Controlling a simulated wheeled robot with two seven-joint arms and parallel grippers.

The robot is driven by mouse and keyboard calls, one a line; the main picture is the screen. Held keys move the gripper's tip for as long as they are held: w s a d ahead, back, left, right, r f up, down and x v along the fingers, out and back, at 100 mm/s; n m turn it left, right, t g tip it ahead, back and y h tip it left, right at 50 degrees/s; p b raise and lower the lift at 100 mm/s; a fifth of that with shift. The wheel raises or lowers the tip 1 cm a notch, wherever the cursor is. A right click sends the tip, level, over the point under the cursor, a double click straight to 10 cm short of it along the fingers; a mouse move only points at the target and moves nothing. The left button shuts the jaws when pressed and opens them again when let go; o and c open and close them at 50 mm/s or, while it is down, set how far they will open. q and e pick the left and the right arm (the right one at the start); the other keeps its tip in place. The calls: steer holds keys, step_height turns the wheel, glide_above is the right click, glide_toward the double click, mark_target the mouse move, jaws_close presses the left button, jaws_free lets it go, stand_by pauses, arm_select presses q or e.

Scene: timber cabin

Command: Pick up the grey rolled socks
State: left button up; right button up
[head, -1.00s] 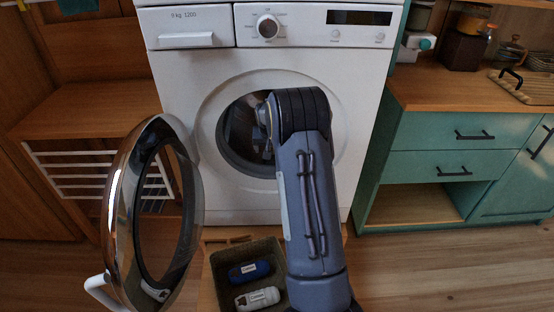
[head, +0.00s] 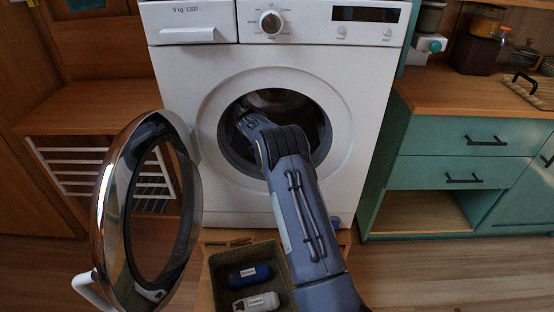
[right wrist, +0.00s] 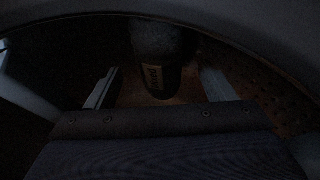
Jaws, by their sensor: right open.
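The grey rolled socks (right wrist: 160,45), dark with a label band, lie inside the dim washing machine drum in the right wrist view. My right gripper (right wrist: 160,86) is open, one finger on each side of the near end of the socks. I cannot tell whether either finger touches them. In the head view my right arm reaches through the round door opening of the washing machine (head: 225,190). My left gripper is not in view.
The round door (head: 106,215) stands open at the left. A dark basket (head: 217,262) below the opening holds blue rolled socks (head: 248,275) and white rolled socks (head: 257,302). Green cabinets (head: 440,150) stand at the right. The perforated drum wall (right wrist: 265,85) is close to the right finger.

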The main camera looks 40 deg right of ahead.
steer(key=x, duration=0.4)
steer(key=shift+d+f, duration=0.1)
steer(key=shift+f, duration=0.05)
steer(key=shift+c, duration=0.5)
steer(key=c, duration=1)
